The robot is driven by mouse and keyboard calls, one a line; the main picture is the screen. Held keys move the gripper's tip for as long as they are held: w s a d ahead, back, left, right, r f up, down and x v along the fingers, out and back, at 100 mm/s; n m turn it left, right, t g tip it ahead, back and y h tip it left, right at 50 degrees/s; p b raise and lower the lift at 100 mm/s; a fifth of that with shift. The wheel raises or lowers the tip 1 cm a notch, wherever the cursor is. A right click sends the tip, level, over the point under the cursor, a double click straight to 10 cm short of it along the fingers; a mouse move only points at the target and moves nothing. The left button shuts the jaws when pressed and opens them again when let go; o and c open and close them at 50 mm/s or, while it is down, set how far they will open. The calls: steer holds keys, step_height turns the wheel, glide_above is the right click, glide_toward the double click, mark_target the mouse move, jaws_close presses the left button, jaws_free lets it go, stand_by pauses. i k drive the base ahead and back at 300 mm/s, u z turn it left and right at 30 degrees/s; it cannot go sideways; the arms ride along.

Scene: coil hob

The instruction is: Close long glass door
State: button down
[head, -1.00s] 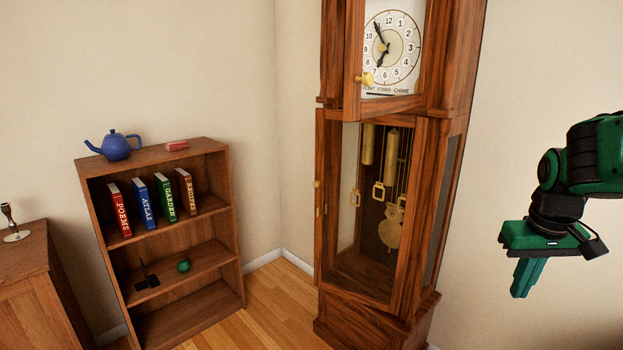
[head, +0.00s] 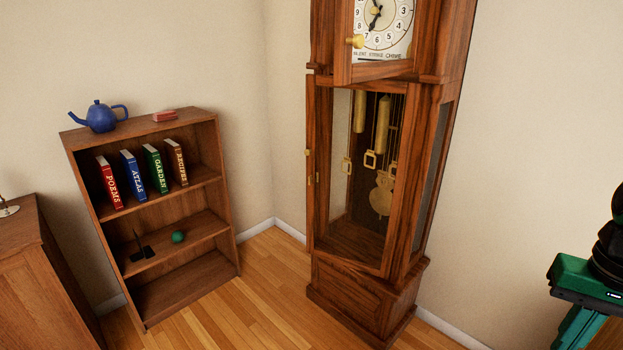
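The long glass door (head: 396,190) is on the lower part of the tall wooden clock, in the head view. It has a wood frame and a small gold knob (head: 310,181) at its left edge. Gold weights and a pendulum (head: 382,195) show behind it. I cannot tell how wide any gap at the knob side is. My gripper (head: 577,333) is at the lower right, well apart from the clock. Its fingertips are cut off by the picture's bottom edge, so its opening is unclear.
The upper dial door (head: 372,73) stands ajar, its knob side swung outward. A bookcase (head: 186,255) with books and a blue teapot (head: 101,117) stands left. A wooden cabinet (head: 45,290) is at far left. The floor (head: 262,285) before the clock is clear.

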mark_target(413, 91)
steer(key=k, duration=0.65)
steer(key=u, duration=0.55)
steer(key=i, duration=1.15)
steer(key=z, duration=0.3)
